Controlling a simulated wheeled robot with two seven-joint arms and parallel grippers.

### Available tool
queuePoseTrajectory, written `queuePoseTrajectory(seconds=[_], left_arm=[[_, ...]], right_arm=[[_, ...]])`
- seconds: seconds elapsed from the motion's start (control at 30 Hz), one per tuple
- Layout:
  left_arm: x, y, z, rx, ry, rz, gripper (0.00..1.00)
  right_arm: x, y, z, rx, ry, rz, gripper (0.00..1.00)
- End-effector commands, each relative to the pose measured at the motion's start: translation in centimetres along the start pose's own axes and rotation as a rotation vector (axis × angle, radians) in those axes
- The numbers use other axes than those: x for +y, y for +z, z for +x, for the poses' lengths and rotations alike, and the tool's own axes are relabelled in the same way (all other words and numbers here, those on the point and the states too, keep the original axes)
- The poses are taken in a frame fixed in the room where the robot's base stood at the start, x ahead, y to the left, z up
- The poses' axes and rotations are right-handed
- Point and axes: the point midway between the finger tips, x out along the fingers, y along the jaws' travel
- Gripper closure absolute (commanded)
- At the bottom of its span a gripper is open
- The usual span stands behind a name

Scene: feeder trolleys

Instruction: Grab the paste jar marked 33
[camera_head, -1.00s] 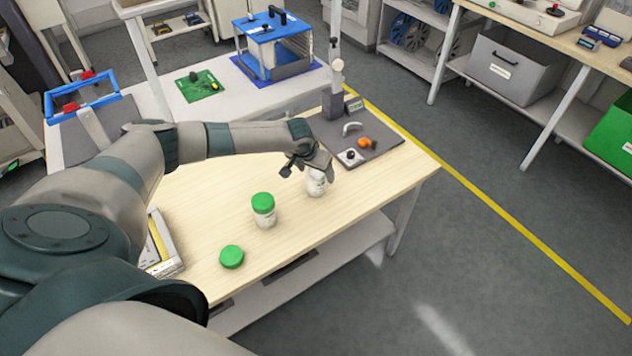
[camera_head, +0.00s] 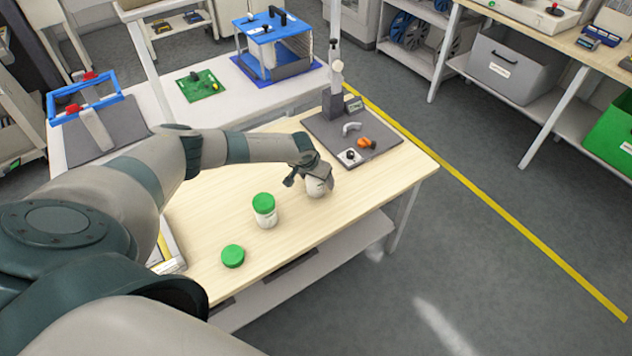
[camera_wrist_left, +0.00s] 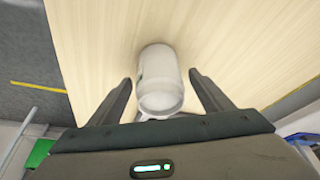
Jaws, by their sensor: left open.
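A white jar without a green lid (camera_head: 316,187) stands on the wooden table at my left gripper (camera_head: 309,178). In the left wrist view the white jar (camera_wrist_left: 160,80) lies between the two open fingers of my left gripper (camera_wrist_left: 160,88), with a gap on each side. Its mouth faces the camera, and only a sliver of a green mark shows on its side. A second white jar with a green lid (camera_head: 265,211) stands to the left and nearer. No number can be read on either jar. My right gripper is out of view.
A loose green lid (camera_head: 233,256) lies on the wooden table (camera_head: 220,208). A grey mat (camera_head: 384,142) with an orange part and a post stands behind the gripper. A tray (camera_head: 168,255) is at the table's left. The table's front right is clear.

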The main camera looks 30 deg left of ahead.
Motion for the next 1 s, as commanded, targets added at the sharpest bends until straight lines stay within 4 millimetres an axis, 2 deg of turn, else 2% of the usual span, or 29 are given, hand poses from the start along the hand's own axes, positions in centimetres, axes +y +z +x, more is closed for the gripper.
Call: queuePoseTrajectory(seconds=[0.4, 0.47, 0.63, 1.0], left_arm=[[-0.03, 0.0, -0.01, 0.0, 0.0, 0.0, 0.27], [-0.03, 0.0, -0.01, 0.0, 0.0, 0.0, 0.39], [-0.04, 0.01, -0.02, 0.0, 0.0, 0.0, 0.79], [-0.06, -0.16, -0.23, 0.002, 0.0, -0.001, 0.8]], right_arm=[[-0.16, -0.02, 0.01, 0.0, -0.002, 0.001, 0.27], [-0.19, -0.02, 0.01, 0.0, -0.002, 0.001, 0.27], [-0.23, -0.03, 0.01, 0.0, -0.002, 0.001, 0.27], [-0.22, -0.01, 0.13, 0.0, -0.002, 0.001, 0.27]])
